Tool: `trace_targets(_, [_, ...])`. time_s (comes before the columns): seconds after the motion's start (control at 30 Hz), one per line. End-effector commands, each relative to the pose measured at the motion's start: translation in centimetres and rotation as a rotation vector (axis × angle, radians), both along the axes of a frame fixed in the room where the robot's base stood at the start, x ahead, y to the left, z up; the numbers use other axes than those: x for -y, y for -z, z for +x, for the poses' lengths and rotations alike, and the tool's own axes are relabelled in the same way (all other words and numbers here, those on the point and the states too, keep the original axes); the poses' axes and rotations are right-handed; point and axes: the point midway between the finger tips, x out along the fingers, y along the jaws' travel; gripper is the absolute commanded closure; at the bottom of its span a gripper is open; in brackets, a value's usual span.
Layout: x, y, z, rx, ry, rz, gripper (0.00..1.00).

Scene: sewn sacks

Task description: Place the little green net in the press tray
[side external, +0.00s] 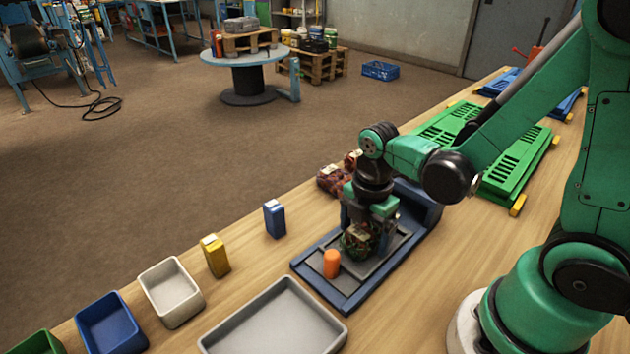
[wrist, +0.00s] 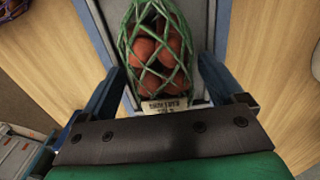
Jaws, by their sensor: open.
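The little green net (wrist: 157,48) holds several reddish-brown round items and has a pale printed label (wrist: 165,103) at its near end. It also shows in the side view (side external: 357,243), low over the grey plate of the blue-framed press tray (side external: 325,287). It appears to rest on that plate; its underside is hidden. My gripper (side external: 366,222) points down right above the net. In the wrist view my gripper (wrist: 161,72) is open, with one blue finger on each side of the net and gaps beside it.
A grey tray (side external: 275,325), a blue block (side external: 274,218), a yellow block (side external: 214,255) and small bins (side external: 170,291) stand to the left. Green slotted panels (side external: 512,165) lie at right.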

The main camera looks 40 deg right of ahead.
Motion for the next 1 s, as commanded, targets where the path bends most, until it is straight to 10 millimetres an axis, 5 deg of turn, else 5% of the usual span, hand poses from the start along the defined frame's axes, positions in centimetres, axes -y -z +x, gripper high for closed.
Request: trace_targets(1.0, [0.0,-11.8,-0.2,-0.004,0.001,0.000,0.04])
